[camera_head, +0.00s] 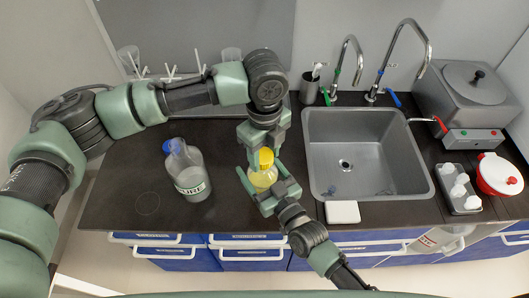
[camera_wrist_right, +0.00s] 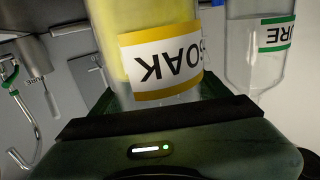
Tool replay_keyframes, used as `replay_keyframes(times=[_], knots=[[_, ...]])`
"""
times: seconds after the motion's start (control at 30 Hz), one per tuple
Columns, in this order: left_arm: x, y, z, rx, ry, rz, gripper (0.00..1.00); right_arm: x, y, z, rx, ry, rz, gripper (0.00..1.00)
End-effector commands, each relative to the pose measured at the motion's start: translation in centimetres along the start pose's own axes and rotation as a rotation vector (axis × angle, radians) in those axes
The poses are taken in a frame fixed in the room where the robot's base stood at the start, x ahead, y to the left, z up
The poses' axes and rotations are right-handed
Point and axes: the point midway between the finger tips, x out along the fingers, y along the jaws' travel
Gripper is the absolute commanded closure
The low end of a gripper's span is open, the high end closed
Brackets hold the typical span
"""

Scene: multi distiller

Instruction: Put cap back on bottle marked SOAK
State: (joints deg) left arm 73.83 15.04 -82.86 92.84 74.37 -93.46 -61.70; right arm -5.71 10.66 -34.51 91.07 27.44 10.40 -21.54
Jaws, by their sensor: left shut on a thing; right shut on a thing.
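The SOAK bottle (camera_head: 261,178) holds yellow liquid and stands between the fingers of my right gripper (camera_head: 263,177), which is shut on it. In the right wrist view the bottle (camera_wrist_right: 160,60) fills the middle, its yellow-bordered SOAK label upside down in the picture. My left gripper (camera_head: 263,150) points down above the bottle and is shut on the yellow cap (camera_head: 266,157). The cap is over the bottle's top in the head view. The bottle's neck is hidden, so I cannot tell whether cap and neck touch.
A clear bottle with a green label and blue cap (camera_head: 188,172) stands left on the dark counter (camera_head: 120,190); it also shows in the right wrist view (camera_wrist_right: 258,65). The sink (camera_head: 365,155) is right of my grippers. A white tile (camera_head: 342,212) lies at its front edge.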

Motion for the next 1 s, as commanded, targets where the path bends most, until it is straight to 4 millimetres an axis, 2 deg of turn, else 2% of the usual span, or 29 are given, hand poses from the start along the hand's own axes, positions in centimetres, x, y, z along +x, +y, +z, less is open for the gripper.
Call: replay_keyframes(times=[0.43,0.47,0.57,0.67,1.0], knots=[[0.95,0.00,-0.03,0.000,0.001,0.000,0.90,-0.02,-0.02,0.06,0.000,-0.001,0.000,0.96],[0.97,-0.01,-0.03,0.000,0.001,0.000,0.90,-0.02,-0.02,0.06,0.000,-0.001,0.000,1.00],[0.94,0.02,-0.02,0.024,0.001,0.000,0.90,-0.02,-0.02,0.06,0.000,-0.001,0.000,1.00],[0.93,0.11,-0.01,0.139,0.001,0.000,0.90,-0.02,-0.02,0.06,0.000,-0.001,0.000,1.00],[0.95,0.62,0.35,0.915,0.002,-0.002,0.90,-0.02,-0.01,0.07,0.000,-0.002,0.000,1.00]])
